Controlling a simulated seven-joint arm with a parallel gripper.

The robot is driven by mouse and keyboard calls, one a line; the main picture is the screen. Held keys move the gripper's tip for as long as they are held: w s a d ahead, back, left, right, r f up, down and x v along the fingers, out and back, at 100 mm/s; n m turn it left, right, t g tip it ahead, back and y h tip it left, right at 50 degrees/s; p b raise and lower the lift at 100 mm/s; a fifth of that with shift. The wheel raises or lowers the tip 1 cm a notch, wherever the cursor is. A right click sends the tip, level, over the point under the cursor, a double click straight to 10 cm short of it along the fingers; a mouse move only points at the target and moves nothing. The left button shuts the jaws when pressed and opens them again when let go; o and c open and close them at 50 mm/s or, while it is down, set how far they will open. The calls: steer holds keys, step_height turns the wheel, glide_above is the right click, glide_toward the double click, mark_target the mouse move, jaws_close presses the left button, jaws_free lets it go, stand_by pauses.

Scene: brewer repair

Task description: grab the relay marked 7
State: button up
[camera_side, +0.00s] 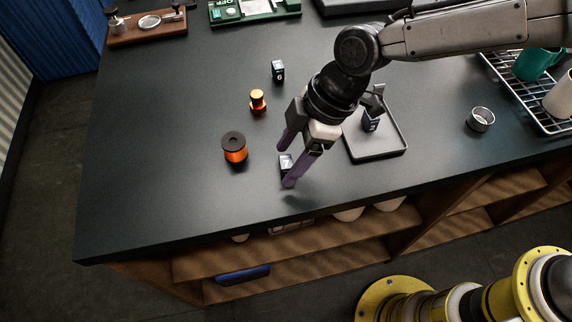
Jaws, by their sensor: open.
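A small dark relay (286,163) with a pale marking, which looks like a 7, stands on the dark countertop near its front edge. My gripper (285,166) is open, pointing down, with its two purple fingers on either side of this relay in the picture. The fingers partly hide it, and I cannot tell whether they touch it. A second dark relay (278,71) with a pale marking stands farther back; its digit is too small to read surely. A third dark relay (370,122) is in the grey tray (383,153), to the right of my gripper.
An orange wire spool (235,148) and a copper-coloured part (258,101) stand left of my gripper. A metal ring (481,119) and a wire rack (545,121) with mugs are at the right. The left part of the countertop (150,170) is clear.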

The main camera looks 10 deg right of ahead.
jaws_close()
stand_by(0.3)
steer(key=shift+r, duration=0.15)
